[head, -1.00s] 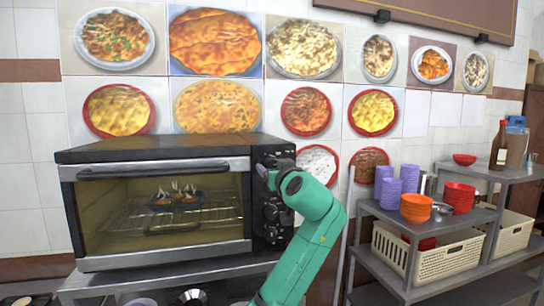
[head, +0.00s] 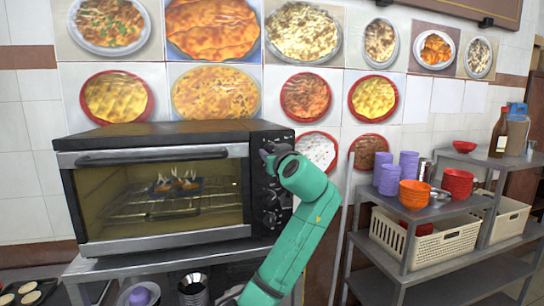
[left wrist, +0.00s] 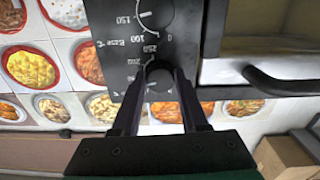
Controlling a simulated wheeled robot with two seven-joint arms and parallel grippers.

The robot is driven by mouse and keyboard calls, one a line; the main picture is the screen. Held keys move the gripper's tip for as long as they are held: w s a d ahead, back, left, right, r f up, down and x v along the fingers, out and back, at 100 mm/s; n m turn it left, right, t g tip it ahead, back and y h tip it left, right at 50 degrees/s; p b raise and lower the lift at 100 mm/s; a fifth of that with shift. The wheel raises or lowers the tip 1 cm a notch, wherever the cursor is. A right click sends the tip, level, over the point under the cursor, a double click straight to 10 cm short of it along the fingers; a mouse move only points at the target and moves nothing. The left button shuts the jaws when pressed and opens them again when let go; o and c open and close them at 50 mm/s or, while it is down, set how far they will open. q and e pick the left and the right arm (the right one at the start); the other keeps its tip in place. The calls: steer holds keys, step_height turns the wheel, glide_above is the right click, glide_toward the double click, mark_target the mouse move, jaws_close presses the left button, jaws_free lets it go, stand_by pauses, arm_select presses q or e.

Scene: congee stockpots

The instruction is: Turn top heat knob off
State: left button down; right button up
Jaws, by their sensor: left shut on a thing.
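The black toaster oven (head: 150,135) stands with its control panel (head: 280,225) on its right side. The top heat knob (left wrist: 160,79) is at the upper end of the panel, and shows in the upside-down left wrist view with temperature marks around it. My left gripper (head: 272,153) is at this knob, with one finger on each side of it in the left wrist view (left wrist: 160,74), shut on it. The fingers and hand partly cover the knob. Lower knobs (head: 269,198) on the panel are free. My right gripper is not in view.
The oven's glass door is closed, with a dark food dish (head: 176,186) on the rack inside. Its handle (head: 150,155) juts out left of the panel. A grey metal shelf (head: 420,215) with cups, bowls and baskets stands at the right.

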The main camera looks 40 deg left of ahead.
arm_select(q)
steer(key=n+b, duration=0.7)
steer(key=n, duration=0.3)
steer(key=shift+w+d+n, duration=0.1)
steer(key=shift+n, duration=0.3)
steer(key=shift+n+b, duration=0.35)
steer(key=shift+n, duration=1.95)
steer(key=shift+c, duration=2.2)
jaws_free()
